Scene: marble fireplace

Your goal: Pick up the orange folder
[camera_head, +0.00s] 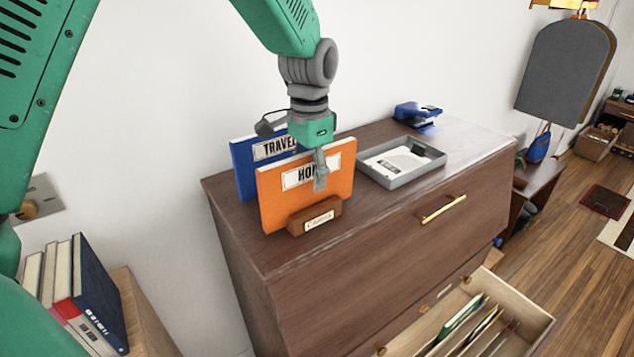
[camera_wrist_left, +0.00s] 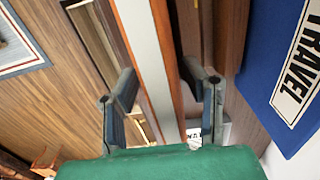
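The orange folder (camera_head: 335,165) stands upright in a small wooden holder (camera_head: 314,216) on the brown cabinet, its label partly covered by my gripper. A blue folder (camera_head: 243,168) labelled TRAVEL stands behind it. My left gripper (camera_head: 320,172) points down over the orange folder's top edge, with one finger in front of its face. In the left wrist view, the orange folder (camera_wrist_left: 165,55) shows its pale top edge running between the two spread fingers (camera_wrist_left: 165,95) of my left gripper. The blue folder (camera_wrist_left: 265,60) is to the right, outside the fingers. My right gripper is not in view.
A grey tray (camera_head: 402,176) and a blue stapler (camera_head: 418,115) are on the cabinet, right of the folders. A drawer (camera_head: 535,318) with several files is pulled out below. Books (camera_head: 90,295) stand at lower left. The white wall is close behind.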

